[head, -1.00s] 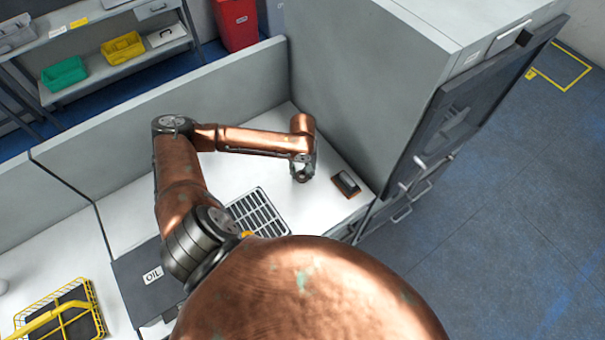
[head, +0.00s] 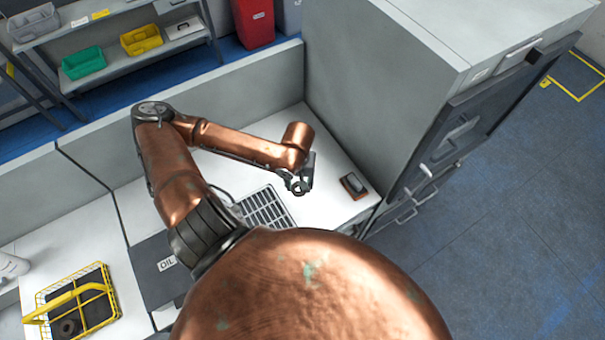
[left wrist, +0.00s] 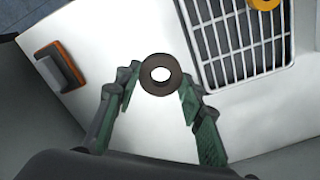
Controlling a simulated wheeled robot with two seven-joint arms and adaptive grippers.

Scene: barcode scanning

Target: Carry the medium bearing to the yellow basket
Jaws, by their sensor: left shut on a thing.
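My left gripper (head: 300,187) is over the white table, between the grille and the small dark block. It also shows in the left wrist view (left wrist: 160,85), where its green-padded fingers are shut on a dark ring-shaped bearing (left wrist: 160,75) at their tips. The bearing is small in the head view (head: 299,188). The yellow wire basket (head: 112,296), with a dark floor and a yellow handle, stands at the lower left, well apart from the gripper. Another dark ring (head: 68,327) lies inside it. My right gripper is not in view.
A slatted grille (head: 265,207) lies near the gripper, with a yellow-orange round piece (left wrist: 262,3) on it. A dark OIL box (head: 155,270) lies between grille and basket. A dark block with orange edging (head: 354,186) lies right. Low grey walls and a tall cabinet (head: 390,70) enclose the table.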

